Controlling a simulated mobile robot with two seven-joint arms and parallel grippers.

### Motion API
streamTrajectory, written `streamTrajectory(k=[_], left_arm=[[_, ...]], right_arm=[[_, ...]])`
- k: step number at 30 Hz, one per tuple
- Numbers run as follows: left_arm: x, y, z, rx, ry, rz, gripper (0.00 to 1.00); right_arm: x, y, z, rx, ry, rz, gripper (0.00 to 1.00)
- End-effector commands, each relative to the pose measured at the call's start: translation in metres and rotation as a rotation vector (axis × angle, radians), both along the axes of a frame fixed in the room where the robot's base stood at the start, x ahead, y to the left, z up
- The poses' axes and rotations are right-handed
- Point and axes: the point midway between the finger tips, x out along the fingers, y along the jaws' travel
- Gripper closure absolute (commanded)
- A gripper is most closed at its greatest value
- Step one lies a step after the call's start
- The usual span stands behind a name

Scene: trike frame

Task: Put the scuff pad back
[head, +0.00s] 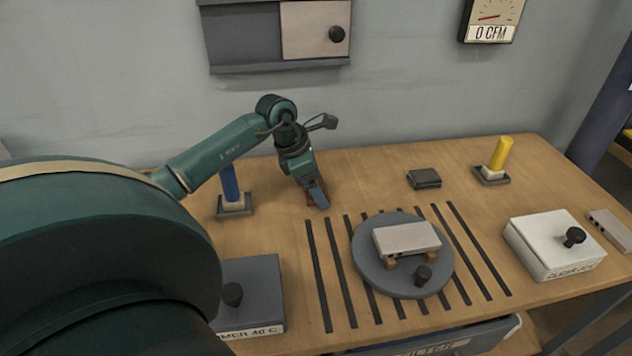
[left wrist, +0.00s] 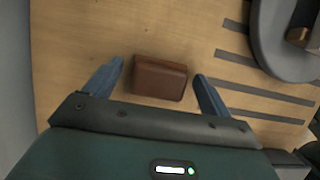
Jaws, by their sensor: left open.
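A brown block (left wrist: 158,78), which looks like the scuff pad, lies on the wooden table in the left wrist view. My left gripper (left wrist: 160,70) is open, with one blue finger on each side of the block and gaps showing between fingers and block. In the head view the left gripper (head: 318,196) points down at the table near the back, left of the slots. It mostly hides the block there; only a bit of brown (head: 310,199) shows beside the fingers. My right gripper is in neither view.
A dark flat pad or tray (head: 424,178) lies at the back. A blue cylinder (head: 230,182) and a yellow one (head: 501,153) stand in holders. A round turntable (head: 372,262) carries a grey plate (head: 406,239). A white box (head: 552,245) and a grey box (head: 258,285) have knobs.

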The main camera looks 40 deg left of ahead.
Motion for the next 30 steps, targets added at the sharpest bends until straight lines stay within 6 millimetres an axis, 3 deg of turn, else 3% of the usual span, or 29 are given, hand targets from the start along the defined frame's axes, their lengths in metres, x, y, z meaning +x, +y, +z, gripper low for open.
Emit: streamTrajectory(k=[5, 19, 24, 30], left_arm=[[-0.002, 0.003, 0.012, 0.003, -0.001, 0.001, 0.17], [-0.030, 0.025, 0.097, 0.004, -0.002, 0.001, 0.17], [-0.035, 0.028, 0.111, 0.001, 0.000, 0.000, 0.17], [-0.036, 0.029, 0.115, 0.000, 0.000, 0.000, 0.17]], right_arm=[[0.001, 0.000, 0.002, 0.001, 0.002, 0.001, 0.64], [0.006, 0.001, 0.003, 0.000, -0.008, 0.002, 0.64], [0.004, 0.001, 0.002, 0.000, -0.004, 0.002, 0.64], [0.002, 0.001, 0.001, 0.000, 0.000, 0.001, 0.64]])
